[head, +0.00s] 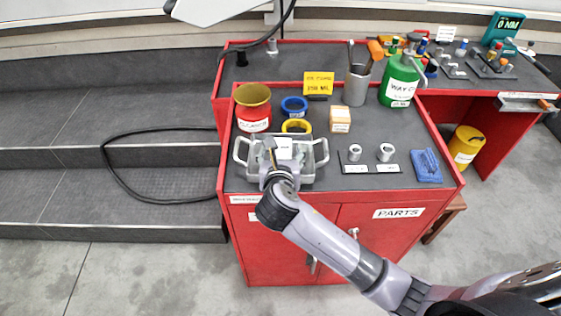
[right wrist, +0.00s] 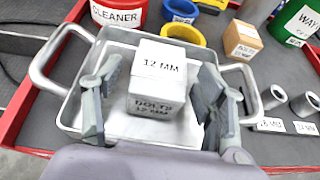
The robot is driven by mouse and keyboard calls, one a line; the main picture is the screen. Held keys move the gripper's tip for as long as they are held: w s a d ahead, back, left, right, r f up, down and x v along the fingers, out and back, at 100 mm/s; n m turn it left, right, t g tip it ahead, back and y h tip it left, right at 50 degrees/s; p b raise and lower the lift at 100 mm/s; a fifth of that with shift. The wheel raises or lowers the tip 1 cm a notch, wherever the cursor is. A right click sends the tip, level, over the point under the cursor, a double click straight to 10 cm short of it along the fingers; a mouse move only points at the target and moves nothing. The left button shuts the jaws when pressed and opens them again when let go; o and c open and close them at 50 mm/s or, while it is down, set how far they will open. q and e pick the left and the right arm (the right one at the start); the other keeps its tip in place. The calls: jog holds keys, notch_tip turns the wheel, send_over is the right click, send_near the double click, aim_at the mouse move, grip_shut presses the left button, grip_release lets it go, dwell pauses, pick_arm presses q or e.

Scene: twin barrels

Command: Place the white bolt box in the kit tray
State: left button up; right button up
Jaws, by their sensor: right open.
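The white bolt box (right wrist: 160,85), labelled "12 MM" and "BOLTS", sits upright inside the grey metal kit tray (right wrist: 66,118), which has a handle at each side. The box also shows in the head view (head: 284,147), partly hidden, with the tray (head: 240,170) near the left front of the red cabinet top. My right gripper (right wrist: 155,98) is open, with one finger on each side of the box. A gap shows at the left finger; whether the right finger touches is unclear. The tray's near edge is hidden by my gripper. My left gripper is not in view.
Behind the tray stand a red cleaner can (head: 253,112), a yellow ring (head: 296,126), a blue ring (head: 294,105) and a tan box (head: 340,119). To its right are two metal sleeves (head: 386,152) and a blue cloth (head: 426,165).

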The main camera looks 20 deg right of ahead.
jog(key=v, duration=0.7)
jog(key=shift+f, duration=0.1)
